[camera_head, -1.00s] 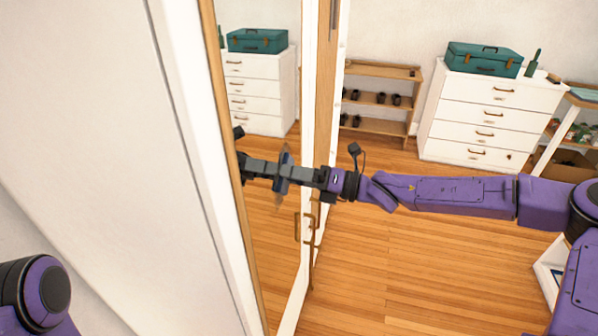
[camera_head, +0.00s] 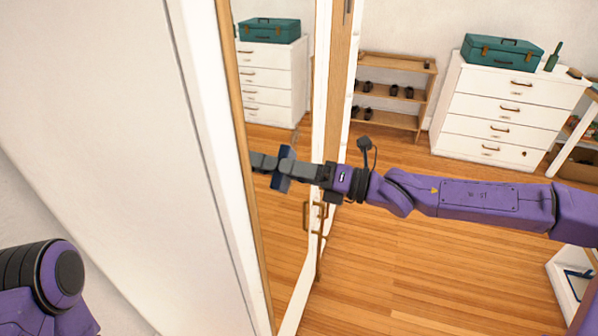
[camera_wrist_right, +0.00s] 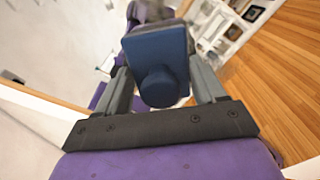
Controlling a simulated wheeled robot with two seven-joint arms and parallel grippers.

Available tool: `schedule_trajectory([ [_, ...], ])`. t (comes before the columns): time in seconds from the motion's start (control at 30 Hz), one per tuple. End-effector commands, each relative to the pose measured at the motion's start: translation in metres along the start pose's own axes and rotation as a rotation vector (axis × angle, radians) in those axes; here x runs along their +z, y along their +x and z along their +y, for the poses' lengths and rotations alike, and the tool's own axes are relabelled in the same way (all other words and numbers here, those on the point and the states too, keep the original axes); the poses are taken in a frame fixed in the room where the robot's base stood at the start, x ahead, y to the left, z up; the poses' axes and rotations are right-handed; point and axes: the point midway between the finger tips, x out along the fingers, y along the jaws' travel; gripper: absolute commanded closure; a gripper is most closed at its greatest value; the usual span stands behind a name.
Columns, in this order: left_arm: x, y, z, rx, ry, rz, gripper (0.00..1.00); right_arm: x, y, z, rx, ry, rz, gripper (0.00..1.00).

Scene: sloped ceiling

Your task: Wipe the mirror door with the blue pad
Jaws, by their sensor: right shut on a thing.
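The mirror door (camera_head: 277,222) is a tall wood-edged panel left of centre in the head view, reflecting the room. My right gripper (camera_head: 305,171) reaches in from the right and is shut on the blue pad (camera_head: 284,169) at the mirror. The wrist view shows the blue pad (camera_wrist_right: 156,55) with its round knob (camera_wrist_right: 158,87) between the two grey fingers. The pad looks very close to the glass; I cannot tell whether it touches. My left gripper is out of view; only part of my left arm shows at lower left.
A brass handle (camera_head: 322,218) sits on the door edge below my right gripper. A shoe rack (camera_head: 400,78) and a white drawer chest (camera_head: 508,112) with a green case (camera_head: 500,52) stand behind. A white wall panel (camera_head: 110,150) fills the left.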

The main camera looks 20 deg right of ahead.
Motion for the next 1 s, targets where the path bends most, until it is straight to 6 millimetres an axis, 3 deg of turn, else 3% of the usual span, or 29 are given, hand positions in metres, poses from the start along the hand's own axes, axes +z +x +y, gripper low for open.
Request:
schedule_trajectory([
  [0.1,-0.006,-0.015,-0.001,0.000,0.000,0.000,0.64,0.013,0.001,0.015,0.002,-0.001,0.000,0.55],
  [0.27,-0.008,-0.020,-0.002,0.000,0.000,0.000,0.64,0.017,0.002,0.017,0.001,0.000,-0.001,0.55],
  [0.47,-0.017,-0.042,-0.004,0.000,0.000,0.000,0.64,0.034,0.001,0.006,-0.001,-0.001,0.001,0.55],
  [1.0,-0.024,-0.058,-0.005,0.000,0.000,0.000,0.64,0.062,0.000,-0.025,-0.001,-0.002,-0.001,0.55],
])
